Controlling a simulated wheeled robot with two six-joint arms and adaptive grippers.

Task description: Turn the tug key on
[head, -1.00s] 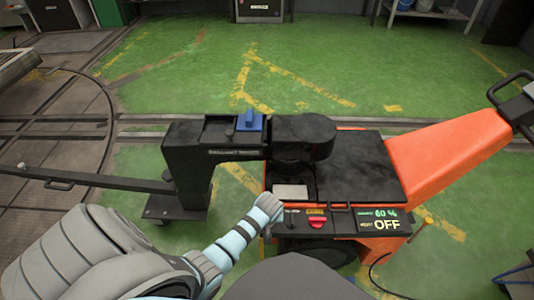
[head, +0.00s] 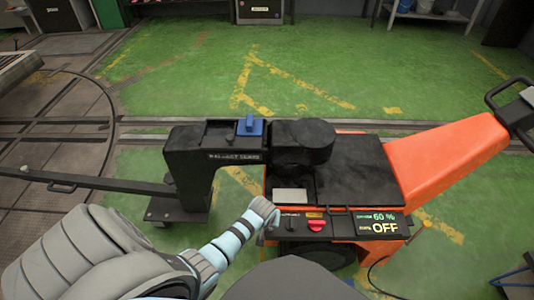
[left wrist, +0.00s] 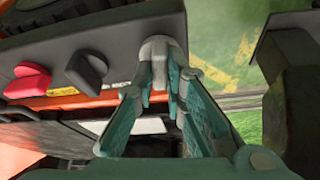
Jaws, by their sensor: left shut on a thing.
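The tug (head: 440,160) is orange with a black deck. Its control panel (head: 340,224) faces me, and its display (head: 380,223) reads 60 % and OFF. In the left wrist view the panel carries a red switch (left wrist: 28,80), a black knob (left wrist: 87,69) and, at its end, a light grey piece that looks like the key (left wrist: 158,46). My left gripper (left wrist: 163,75) is shut on this grey piece, with its teal fingers on either side. The fingertips partly hide it, so its turn angle is unclear. In the head view my wrist hides this panel end.
A black coupling arm with a blue block (head: 249,126) stands left of the tug, joined to a long bar (head: 95,183) reaching over the turntable (head: 50,130). Green floor behind the tug is clear. A cable (head: 378,275) lies at the lower right.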

